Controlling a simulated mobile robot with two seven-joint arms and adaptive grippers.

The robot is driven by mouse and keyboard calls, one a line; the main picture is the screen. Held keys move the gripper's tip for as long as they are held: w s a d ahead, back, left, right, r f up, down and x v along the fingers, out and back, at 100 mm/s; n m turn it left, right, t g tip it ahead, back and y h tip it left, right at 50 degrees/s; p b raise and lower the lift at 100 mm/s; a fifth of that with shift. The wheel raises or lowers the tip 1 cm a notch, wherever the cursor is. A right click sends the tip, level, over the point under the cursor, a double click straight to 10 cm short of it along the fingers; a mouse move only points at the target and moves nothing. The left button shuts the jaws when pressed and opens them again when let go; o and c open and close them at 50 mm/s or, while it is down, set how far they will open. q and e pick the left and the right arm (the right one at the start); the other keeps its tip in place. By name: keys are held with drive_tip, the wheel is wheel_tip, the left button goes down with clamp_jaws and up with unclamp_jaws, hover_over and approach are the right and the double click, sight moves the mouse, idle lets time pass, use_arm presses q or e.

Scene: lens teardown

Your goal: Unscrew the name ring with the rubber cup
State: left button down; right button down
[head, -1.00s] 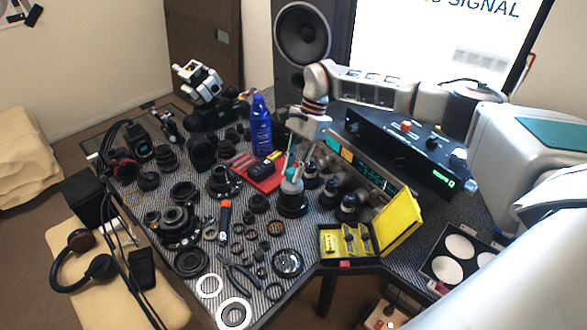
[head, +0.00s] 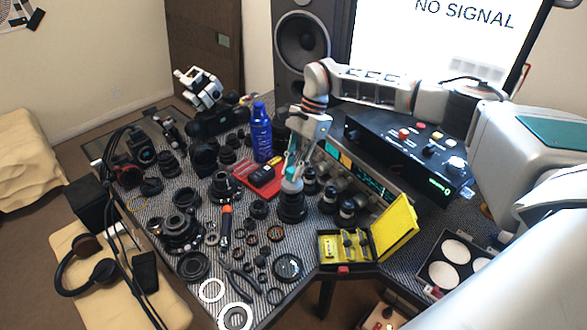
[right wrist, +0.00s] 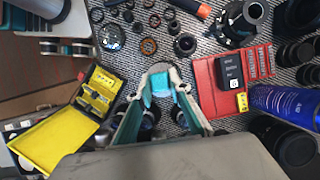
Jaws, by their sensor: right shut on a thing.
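My right gripper (head: 293,178) points down at the bench, its teal-padded fingers drawn together at the tips. A dark lens barrel (head: 291,208) stands upright directly below the fingertips. The name ring cannot be made out there, and whether the cup touches it cannot be told. My left gripper is out of view.
An open yellow case (head: 330,249) stands to the right of the barrel. Loose rings, pliers (head: 240,278) and lens parts crowd the bench left and front. Instruments (head: 400,158) border the right.

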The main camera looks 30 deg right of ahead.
drive_tip(key=shift+r+p, duration=1.2)
drive_tip(key=shift+r, duration=0.3)
